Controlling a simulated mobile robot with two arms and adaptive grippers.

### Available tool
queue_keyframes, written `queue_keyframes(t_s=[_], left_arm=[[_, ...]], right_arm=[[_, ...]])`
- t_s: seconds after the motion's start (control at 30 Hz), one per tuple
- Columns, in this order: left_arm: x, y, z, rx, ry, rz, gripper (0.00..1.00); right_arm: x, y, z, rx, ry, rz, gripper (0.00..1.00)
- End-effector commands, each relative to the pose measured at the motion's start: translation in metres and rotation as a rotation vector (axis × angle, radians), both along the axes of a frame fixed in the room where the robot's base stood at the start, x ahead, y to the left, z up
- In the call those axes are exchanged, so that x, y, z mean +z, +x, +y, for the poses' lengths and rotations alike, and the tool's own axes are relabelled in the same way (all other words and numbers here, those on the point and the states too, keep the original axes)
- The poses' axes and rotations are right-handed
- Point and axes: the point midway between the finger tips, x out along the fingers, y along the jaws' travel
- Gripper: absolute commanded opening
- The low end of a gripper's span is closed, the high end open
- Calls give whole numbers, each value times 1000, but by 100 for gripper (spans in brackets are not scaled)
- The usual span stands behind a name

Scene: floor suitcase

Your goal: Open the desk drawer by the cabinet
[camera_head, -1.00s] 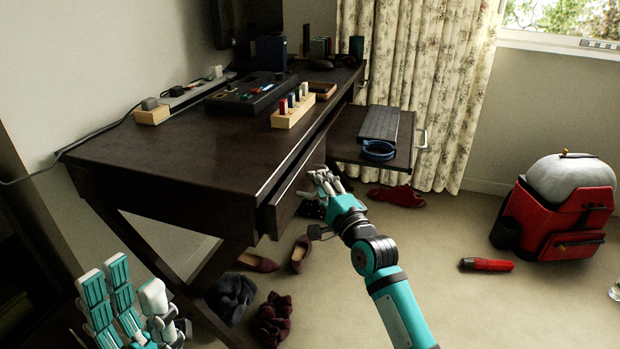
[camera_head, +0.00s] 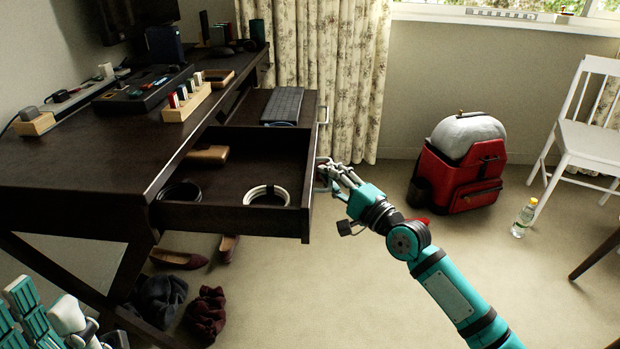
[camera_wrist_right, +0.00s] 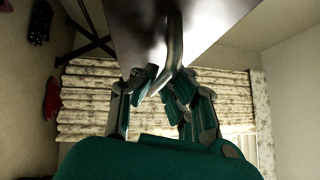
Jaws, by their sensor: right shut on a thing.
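The dark wood desk (camera_head: 90,165) stands at the left in the head view. Its near drawer (camera_head: 225,220) is pulled well out, with a coil of white cable, a dark coil and a brown case inside. My right gripper (camera_head: 328,172) is at the drawer's front and shut on its handle. The metal handle (camera_wrist_right: 174,45) shows between the fingers in the right wrist view, with the drawer front above it. My left gripper (camera_head: 45,315) is at the lower left corner, partly cut off, its fingers raised and apart, touching nothing visible.
A second open drawer (camera_head: 305,110) holds a keyboard (camera_head: 283,105). A red backpack (camera_head: 458,170), a bottle (camera_head: 523,218) and a white chair (camera_head: 590,140) stand at the right. Shoes (camera_head: 180,259) and dark cloth (camera_head: 160,298) lie under the desk. The floor right of my arm is mostly clear.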

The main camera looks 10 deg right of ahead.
Motion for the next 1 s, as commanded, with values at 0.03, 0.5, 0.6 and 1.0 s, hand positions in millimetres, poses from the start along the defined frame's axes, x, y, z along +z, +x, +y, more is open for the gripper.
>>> queue_keyframes(t_s=[0.03, 0.5, 0.6, 1.0], left_arm=[[-8, 1, 0, 0, 2, 7, 40], [-17, 2, -1, 1, 4, 10, 40], [-17, 2, -1, 1, 4, 10, 40], [-17, 2, -1, 0, 4, 11, 40]], right_arm=[[-11, -3, -6, 5, -5, 16, 0], [-8, -12, -30, 8, -1, 19, 0], [-8, -12, -30, 8, -1, 20, 0], [-6, -11, -30, 5, 0, 13, 32]])
